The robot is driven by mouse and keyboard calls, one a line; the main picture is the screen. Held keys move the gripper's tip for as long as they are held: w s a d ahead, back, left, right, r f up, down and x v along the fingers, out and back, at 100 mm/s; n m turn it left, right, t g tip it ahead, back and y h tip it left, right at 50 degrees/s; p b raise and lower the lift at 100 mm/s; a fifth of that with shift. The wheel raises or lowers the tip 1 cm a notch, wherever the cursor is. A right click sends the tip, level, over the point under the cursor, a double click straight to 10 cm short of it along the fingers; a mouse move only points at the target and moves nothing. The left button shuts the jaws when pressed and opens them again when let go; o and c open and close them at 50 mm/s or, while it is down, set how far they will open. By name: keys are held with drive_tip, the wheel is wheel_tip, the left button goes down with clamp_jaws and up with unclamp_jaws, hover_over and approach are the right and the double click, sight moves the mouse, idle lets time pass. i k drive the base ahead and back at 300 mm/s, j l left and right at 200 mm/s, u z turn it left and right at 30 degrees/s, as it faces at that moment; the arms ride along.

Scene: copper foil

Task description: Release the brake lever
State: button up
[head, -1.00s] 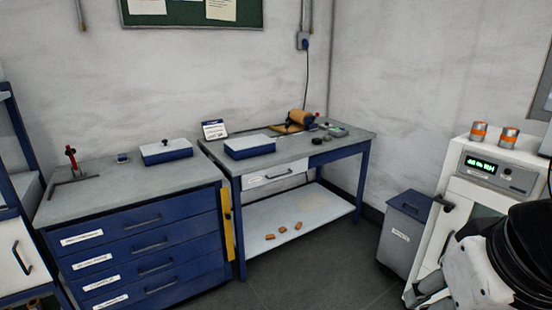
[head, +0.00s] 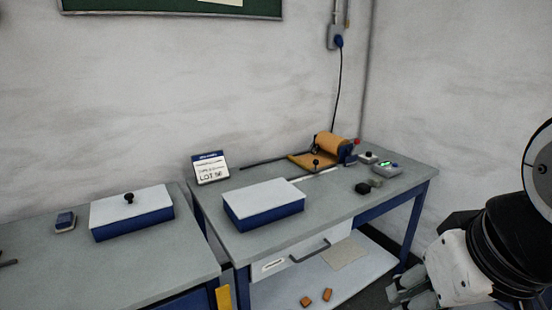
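A copper-coloured roll (head: 332,145) sits on a stand at the back right of the workbench. A small black-knobbed lever (head: 316,163) stands upright in front of it, and a red knob (head: 357,141) shows at the roll's right end. I cannot tell from this view which of these is the brake lever. My gripper (head: 408,290) is at the lower right, in front of the bench's right end and well apart from the roll. Its grey fingers are partly cut by the frame edge and foreshortened, so its opening is unclear. Nothing is seen in it.
A blue box with white lid (head: 264,204) and a LOT sign (head: 210,168) stand on the workbench (head: 330,215). A black puck (head: 362,188) and a small device with a green display (head: 386,169) lie at the right. Another lidded box (head: 130,212) stands on the left cabinet.

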sight(356, 141)
drive_tip(key=i+j+z, duration=0.25)
drive_tip(key=i, duration=0.25)
drive_tip(key=i+j+z, duration=0.3)
drive_tip(key=i, duration=0.15)
drive_tip(key=i+l+z, duration=0.1)
drive_tip(key=i+l, duration=0.35)
drive_tip(key=i+l+z, duration=0.15)
drive_tip(key=i+l, duration=0.3)
drive_tip(key=i, duration=0.25)
